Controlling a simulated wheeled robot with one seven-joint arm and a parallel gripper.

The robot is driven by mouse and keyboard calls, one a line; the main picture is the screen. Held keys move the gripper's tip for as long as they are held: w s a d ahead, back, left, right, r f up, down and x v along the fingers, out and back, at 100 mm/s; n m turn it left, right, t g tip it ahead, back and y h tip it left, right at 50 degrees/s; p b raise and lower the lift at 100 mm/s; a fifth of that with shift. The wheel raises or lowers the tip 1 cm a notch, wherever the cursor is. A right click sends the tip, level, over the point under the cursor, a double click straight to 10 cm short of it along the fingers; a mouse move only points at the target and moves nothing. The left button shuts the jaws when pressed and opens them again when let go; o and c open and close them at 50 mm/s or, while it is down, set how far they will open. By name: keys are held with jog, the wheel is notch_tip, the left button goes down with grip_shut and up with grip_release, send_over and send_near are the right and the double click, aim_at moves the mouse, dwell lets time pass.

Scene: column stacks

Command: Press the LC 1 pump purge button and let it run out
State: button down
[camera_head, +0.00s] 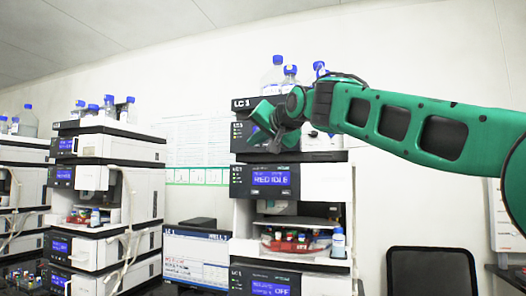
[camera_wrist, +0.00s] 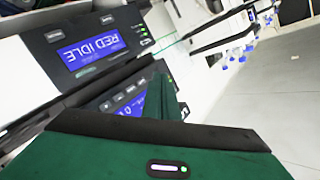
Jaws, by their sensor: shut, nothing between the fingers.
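The LC 1 stack (camera_head: 290,223) stands in the middle of the head view, with an "LC 1" label on its top module. My gripper (camera_head: 259,128) is shut and empty in front of the upper module, hiding much of that module's panel. Below it, a module shows a blue display reading what looks like "RED IDLE" (camera_head: 271,178). The wrist view shows this display (camera_wrist: 92,48) tilted, with small dark buttons beside it. My gripper's green fingers (camera_wrist: 163,100) partly cover a second blue display (camera_wrist: 130,105) there. I cannot tell which button is the pump purge button, or whether the fingers touch the panel.
Blue-capped bottles (camera_head: 278,72) stand on top of the stack, close to my arm. A second instrument stack (camera_head: 105,190) stands at left. A white labelled box (camera_head: 195,255) sits between the stacks. A black chair back (camera_head: 431,272) is at lower right.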

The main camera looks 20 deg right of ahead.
aim_at(264, 143)
jog(key=shift+w+r, duration=0.1)
dwell(0.3)
jog(key=shift+w+d, duration=0.85)
jog(key=shift+w, duration=0.3)
jog(key=shift+w+d, duration=0.8)
jog(key=shift+w, duration=0.4)
jog(key=shift+w+d, duration=0.85)
jog(key=shift+w, duration=0.3)
jog(key=shift+w+d, duration=0.55)
dwell(0.4)
jog(key=shift+a, duration=0.1)
jog(key=shift+s+a, duration=0.4)
jog(key=shift+s, duration=0.25)
jog(key=shift+s+a, duration=0.75)
jog(key=shift+s, duration=0.3)
jog(key=shift+s+a, duration=0.75)
jog(key=shift+s, duration=0.25)
